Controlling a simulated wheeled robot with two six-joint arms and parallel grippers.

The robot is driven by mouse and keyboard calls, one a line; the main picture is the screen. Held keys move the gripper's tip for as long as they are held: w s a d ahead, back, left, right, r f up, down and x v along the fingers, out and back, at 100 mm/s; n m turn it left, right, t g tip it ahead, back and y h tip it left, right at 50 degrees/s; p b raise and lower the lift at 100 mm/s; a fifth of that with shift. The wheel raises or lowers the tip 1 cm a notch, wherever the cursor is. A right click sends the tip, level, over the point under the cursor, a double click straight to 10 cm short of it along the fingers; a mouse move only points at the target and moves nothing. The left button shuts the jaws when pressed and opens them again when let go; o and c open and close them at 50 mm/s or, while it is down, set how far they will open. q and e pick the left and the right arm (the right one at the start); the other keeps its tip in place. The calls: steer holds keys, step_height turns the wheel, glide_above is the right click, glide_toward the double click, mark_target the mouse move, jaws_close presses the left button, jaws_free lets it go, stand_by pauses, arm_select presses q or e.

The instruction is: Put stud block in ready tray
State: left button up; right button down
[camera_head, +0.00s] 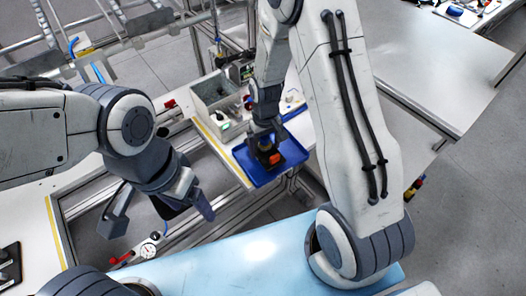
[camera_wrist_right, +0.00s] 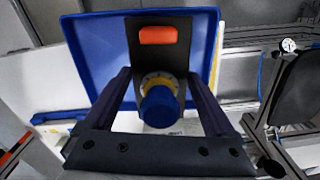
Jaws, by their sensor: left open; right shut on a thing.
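The stud block is a dark block (camera_head: 274,159) with an orange patch. In the right wrist view, the block (camera_wrist_right: 157,36) also shows a yellow ring and a blue knob facing the camera. My right gripper (camera_head: 265,143) is shut on it, one finger on each side. The ready tray appears to be the blue tray (camera_head: 291,149), which also fills the background in the right wrist view (camera_wrist_right: 96,45). The block appears within the tray's outline; I cannot tell whether it touches the floor. My left gripper (camera_head: 158,210) is open and empty, left of the tray.
A grey bin (camera_head: 212,100) with small parts stands behind the tray on the white bench. A light blue surface (camera_head: 250,250) lies in front. A small gauge (camera_head: 148,250) and red-handled fittings are on the frame near my left gripper. A white table (camera_head: 440,60) is at right.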

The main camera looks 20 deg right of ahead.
mark_target(263, 153)
steer(key=shift+w+a+f, duration=0.2)
steer(key=shift+a+f, duration=0.05)
steer(key=shift+f, duration=0.05)
step_height(263, 153, down, 4)
steer(key=shift+r+p, duration=0.25)
steer(key=shift+p, duration=0.25)
steer(key=shift+f, duration=0.15)
steer(key=shift+f, duration=0.15)
jaws_free()
